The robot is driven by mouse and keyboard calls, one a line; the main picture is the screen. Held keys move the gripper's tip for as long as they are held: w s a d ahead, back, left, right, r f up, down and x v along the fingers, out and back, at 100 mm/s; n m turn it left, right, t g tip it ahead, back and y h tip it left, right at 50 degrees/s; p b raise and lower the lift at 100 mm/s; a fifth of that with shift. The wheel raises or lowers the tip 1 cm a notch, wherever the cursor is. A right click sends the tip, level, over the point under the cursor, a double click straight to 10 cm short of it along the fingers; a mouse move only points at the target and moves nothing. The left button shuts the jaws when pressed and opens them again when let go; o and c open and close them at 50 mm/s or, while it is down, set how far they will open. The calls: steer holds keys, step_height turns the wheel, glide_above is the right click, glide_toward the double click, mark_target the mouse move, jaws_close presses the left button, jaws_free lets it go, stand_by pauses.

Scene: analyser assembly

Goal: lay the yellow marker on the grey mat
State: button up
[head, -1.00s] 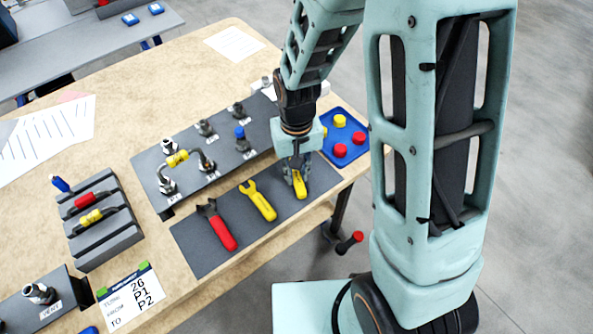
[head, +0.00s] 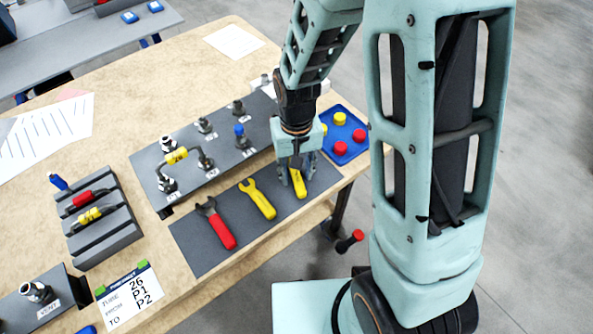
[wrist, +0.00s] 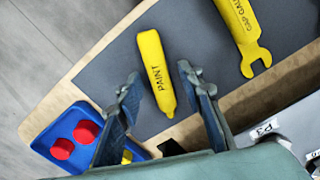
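The yellow marker, labelled PAINT, lies on the grey mat near its right end in the head view (head: 299,184); it also shows in the wrist view (wrist: 154,66). The grey mat (head: 205,256) is a dark strip along the table's front edge and shows in the wrist view too (wrist: 110,62). My gripper (head: 297,168) is just above the marker. In the wrist view its fingers (wrist: 160,80) are spread on either side of the marker, with clear gaps and nothing held. The gripper hides the marker's far end in the head view.
A yellow open-ended tool (head: 258,200) and a red one (head: 219,226) lie on the mat, left of the marker. A blue tray (head: 360,125) with red and yellow caps sits at the right. A fitting panel (head: 215,180) stands behind the mat.

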step_height(320, 180, up, 12)
stand_by(0.8)
